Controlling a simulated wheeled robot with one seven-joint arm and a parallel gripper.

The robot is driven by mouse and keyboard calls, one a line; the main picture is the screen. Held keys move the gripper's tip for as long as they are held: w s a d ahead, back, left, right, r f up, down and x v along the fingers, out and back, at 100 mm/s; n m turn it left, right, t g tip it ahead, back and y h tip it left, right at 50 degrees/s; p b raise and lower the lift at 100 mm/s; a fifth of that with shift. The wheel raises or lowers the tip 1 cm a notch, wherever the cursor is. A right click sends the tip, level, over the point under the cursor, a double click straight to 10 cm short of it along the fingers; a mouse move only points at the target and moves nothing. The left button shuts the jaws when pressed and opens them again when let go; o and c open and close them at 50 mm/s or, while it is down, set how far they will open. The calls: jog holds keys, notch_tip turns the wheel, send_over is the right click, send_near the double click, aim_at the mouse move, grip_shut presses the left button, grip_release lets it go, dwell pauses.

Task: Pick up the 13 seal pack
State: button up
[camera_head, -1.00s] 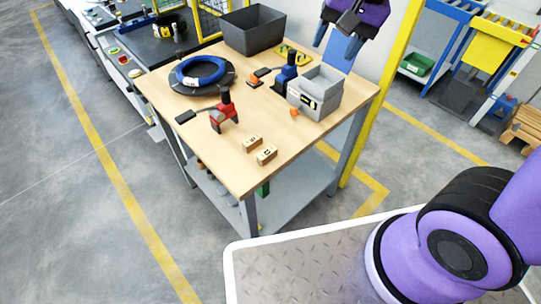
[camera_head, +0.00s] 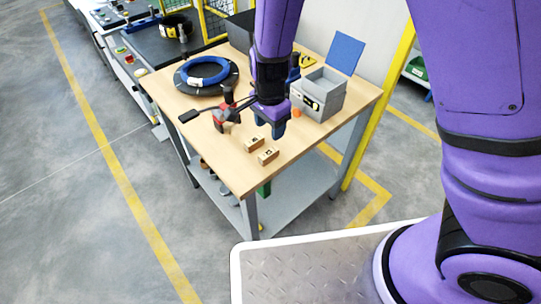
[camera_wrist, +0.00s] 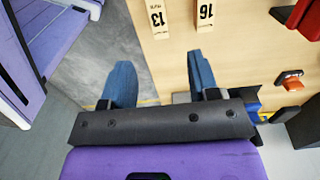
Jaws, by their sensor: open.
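The 13 seal pack (camera_head: 268,156) is a small tan block on the wooden table, the nearer of two packs in the head view. In the wrist view the 13 pack (camera_wrist: 157,18) shows its label at the top, near the table edge. The 16 pack (camera_head: 254,144) lies beside it, and its label reads clearly in the wrist view (camera_wrist: 204,14). My gripper (camera_head: 271,127) hangs over the table just behind the packs, with blue fingers pointing down. In the wrist view my gripper (camera_wrist: 161,80) is open and empty, its fingers apart and clear of both packs.
A red clamp-like tool (camera_head: 222,112) stands left of my gripper. A grey bin (camera_head: 320,97) stands to the right, with an orange piece (camera_head: 297,112) by it. A blue coil (camera_head: 203,72) lies at the back left. The table's front corner is clear.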

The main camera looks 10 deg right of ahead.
send_over(269, 153)
jog(key=f, duration=0.5)
jog(key=shift+w+d+f, duration=0.15)
jog(key=shift+w, duration=0.2)
jog(key=shift+s+a+f, duration=0.1)
jog(key=shift+s+f, duration=0.05)
jog(key=shift+f, duration=1.3)
jog(key=shift+s+a+f, duration=0.1)
jog(key=shift+f, duration=1.3)
grip_shut()
